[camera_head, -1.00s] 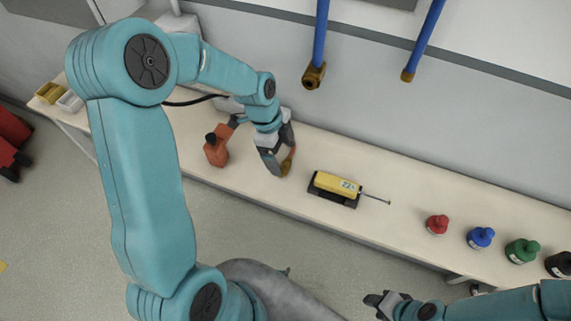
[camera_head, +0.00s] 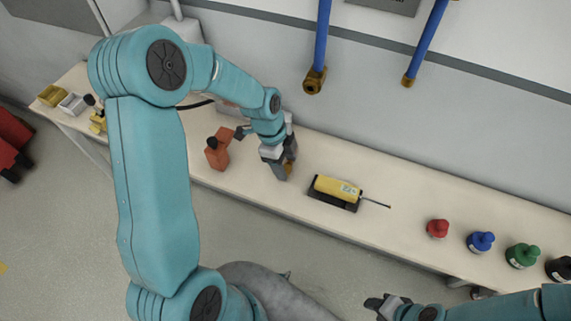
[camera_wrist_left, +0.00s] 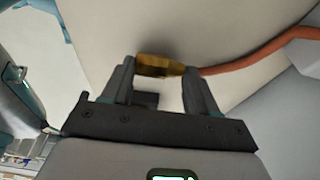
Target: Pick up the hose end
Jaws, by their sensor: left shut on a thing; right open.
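The hose end is a brass fitting (camera_wrist_left: 158,66) on an orange hose (camera_wrist_left: 250,58) in the left wrist view. My left gripper (camera_wrist_left: 157,78) is shut on the fitting, with a finger at each end of it. The hose leaves past the right finger towards the upper right. In the head view my left gripper (camera_head: 284,170) is over the long bench, and only a little of the brass (camera_head: 289,169) shows at its fingers. Whether the fitting touches the bench is hard to tell. My right gripper (camera_head: 374,305) is open and empty at the bottom, in front of the bench.
Red (camera_head: 437,229), blue (camera_head: 480,241) and green (camera_head: 522,256) bottles stand further right. Blue pipes (camera_head: 322,40) hang on the wall behind.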

